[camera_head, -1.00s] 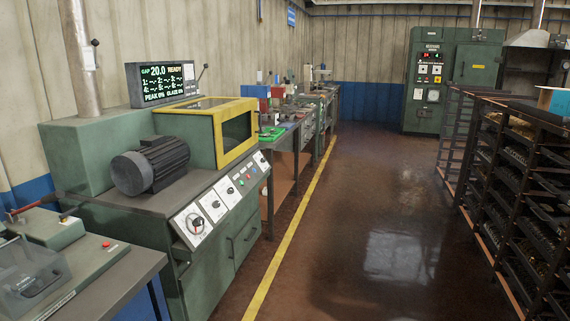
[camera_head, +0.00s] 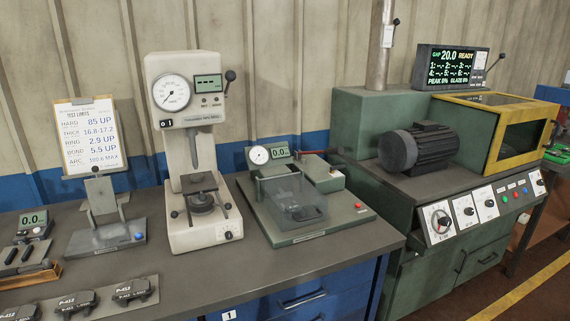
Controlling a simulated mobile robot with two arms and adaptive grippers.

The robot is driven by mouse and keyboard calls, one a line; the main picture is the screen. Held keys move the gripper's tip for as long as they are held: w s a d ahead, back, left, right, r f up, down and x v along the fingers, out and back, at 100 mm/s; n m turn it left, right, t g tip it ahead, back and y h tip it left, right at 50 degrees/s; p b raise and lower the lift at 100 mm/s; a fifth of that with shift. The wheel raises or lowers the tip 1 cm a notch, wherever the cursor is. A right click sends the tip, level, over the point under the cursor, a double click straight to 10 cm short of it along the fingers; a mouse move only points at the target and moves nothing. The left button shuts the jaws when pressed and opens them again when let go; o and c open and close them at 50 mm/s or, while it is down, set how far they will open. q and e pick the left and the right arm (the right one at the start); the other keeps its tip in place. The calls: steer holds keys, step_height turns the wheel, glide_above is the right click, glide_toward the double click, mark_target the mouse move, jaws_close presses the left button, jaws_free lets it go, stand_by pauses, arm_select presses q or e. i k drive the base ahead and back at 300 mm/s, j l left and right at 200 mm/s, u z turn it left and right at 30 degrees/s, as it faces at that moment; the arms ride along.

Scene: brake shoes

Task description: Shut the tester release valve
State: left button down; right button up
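The small green bench tester (camera_head: 344,212) stands at the right end of the bench. Neither gripper is in view.
A grey bench top (camera_head: 270,270) carries the testers. A limits sheet (camera_head: 90,135) on a stand and several brake pads (camera_head: 77,302) are at left. A green machine (camera_head: 390,113) with a motor (camera_head: 418,147) stands at right. Some floor shows at lower right.

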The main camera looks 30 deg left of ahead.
mark_target(332, 169)
steer(key=u, duration=0.95)
steer(key=i+l+u, duration=0.15)
steer(key=u, duration=0.25)
steer(key=i+l+u, duration=0.1)
steer(key=l+u, duration=0.7)
steer(key=i+l+u, duration=0.1)
steer(key=l+u, duration=0.3)
steer(key=j, duration=0.05)
